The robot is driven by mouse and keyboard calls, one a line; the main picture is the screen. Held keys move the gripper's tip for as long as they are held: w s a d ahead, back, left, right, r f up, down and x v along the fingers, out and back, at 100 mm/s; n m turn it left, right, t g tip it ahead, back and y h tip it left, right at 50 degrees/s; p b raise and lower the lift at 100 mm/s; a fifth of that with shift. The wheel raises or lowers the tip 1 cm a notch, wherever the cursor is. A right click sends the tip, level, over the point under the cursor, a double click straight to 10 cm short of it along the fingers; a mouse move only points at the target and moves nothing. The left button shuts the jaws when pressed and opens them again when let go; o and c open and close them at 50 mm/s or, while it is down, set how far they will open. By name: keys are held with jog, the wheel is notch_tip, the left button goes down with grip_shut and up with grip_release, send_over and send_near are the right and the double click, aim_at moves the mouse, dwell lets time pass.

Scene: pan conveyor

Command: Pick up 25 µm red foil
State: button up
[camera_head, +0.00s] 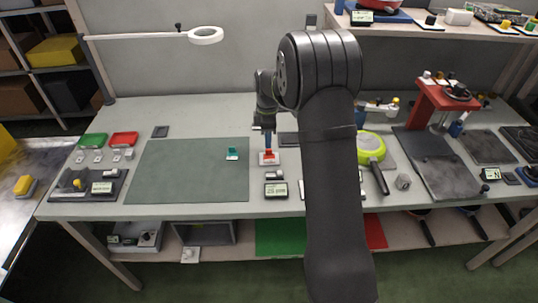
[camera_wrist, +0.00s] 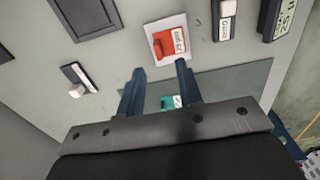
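The red foil (camera_head: 269,155) is a small red piece with a white label on a white square base, on the bench right of the green mat. In the wrist view the red foil (camera_wrist: 172,42) lies beyond the fingertips; its label print is too small to read surely. My gripper (camera_head: 267,139) points down just above it in the head view. In the wrist view my gripper (camera_wrist: 160,76) has its two blue fingers apart with nothing held between them.
A teal piece (camera_head: 232,153) stands on the green mat (camera_head: 180,175). A small display (camera_head: 276,190) lies in front of the red foil. A green pan (camera_head: 370,147) and a red press (camera_head: 440,97) stand to the right. Red and green trays (camera_head: 124,138) lie at left.

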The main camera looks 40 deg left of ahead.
aim_at(269, 156)
jog(key=f, duration=0.5)
jog(key=shift+w, duration=0.2)
grip_shut()
